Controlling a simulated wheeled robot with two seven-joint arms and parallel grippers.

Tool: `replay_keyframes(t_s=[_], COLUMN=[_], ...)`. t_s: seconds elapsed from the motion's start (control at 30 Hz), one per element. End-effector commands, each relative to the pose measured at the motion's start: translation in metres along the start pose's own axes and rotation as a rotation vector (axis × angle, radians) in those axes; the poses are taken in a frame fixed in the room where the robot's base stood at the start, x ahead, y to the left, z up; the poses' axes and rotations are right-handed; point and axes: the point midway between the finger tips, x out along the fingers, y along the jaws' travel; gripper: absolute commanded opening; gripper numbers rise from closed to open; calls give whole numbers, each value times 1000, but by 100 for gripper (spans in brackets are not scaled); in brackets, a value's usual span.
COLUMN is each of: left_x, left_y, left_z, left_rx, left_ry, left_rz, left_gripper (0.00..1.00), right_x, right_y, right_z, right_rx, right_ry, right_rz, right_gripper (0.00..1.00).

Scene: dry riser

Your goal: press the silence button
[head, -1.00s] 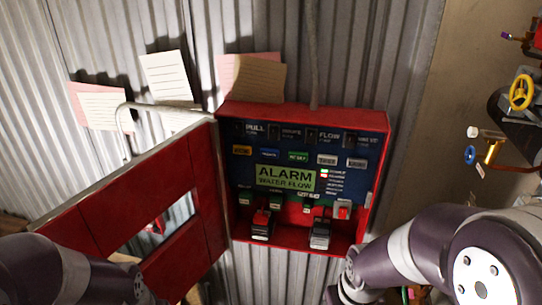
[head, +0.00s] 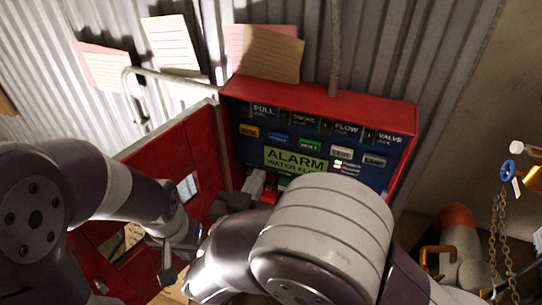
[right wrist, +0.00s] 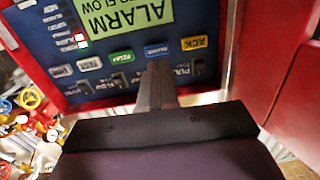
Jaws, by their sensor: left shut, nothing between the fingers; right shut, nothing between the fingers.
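The alarm panel (head: 380,155) is dark blue inside a red box, with a green-yellow ALARM label (head: 295,159). Above the label runs a row of small coloured buttons. The blue button (head: 279,137) sits between a yellow one and a green one; its lettering is too blurred to read surely, and it fits the silence button. It also shows upside down in the right wrist view (right wrist: 158,50). My right gripper (right wrist: 158,66) is shut and empty, its tips just at the blue button's edge in that view; contact cannot be told. My left gripper (head: 168,272) is shut near the open door.
The yellow button (right wrist: 194,43) and green button (right wrist: 121,56) flank the blue one closely. The red door (head: 175,145) stands open at the left. My right arm hides the panel's lower part. Pipes and a chain (head: 498,215) are at the right.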

Motion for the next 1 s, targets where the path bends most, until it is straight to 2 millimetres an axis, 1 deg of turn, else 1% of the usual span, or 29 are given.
replay_keyframes(t_s=[0.03, 0.07, 0.17, 0.27, 0.5, 0.6, 0.7, 0.83, 1.0], left_x=[-2, -1, 1, 3, 8, 8, 8, 8, 8], left_y=[0, 0, 0, 0, 0, 0, 0, 0, 0], left_z=[0, 0, 1, 1, 1, 1, 1, 1, 1], left_rx=[0, 0, 0, 0, 0, 0, 0, 0, 0], left_ry=[0, -1, -1, -1, 0, 0, 0, 0, 0], left_rz=[0, 0, 0, 0, 0, 0, 0, 0, 0], left_gripper=[0, 0, 0, 0, 0, 0, 0, 0, 0], right_x=[-7, -8, 0, 17, 64, 79, 89, 95, 96], right_y=[1, 2, 4, 6, 7, 7, 7, 7, 7], right_z=[-4, -4, -5, -5, -7, -8, -9, -9, -9], right_rx=[-9, -11, -12, -10, -10, -9, -10, -10, -10], right_ry=[22, 30, 38, 38, 37, 37, 36, 37, 37], right_rz=[17, 27, 38, 40, 38, 37, 35, 34, 33], right_gripper=[0, 0, 0, 0, 0, 0, 0, 0, 0])
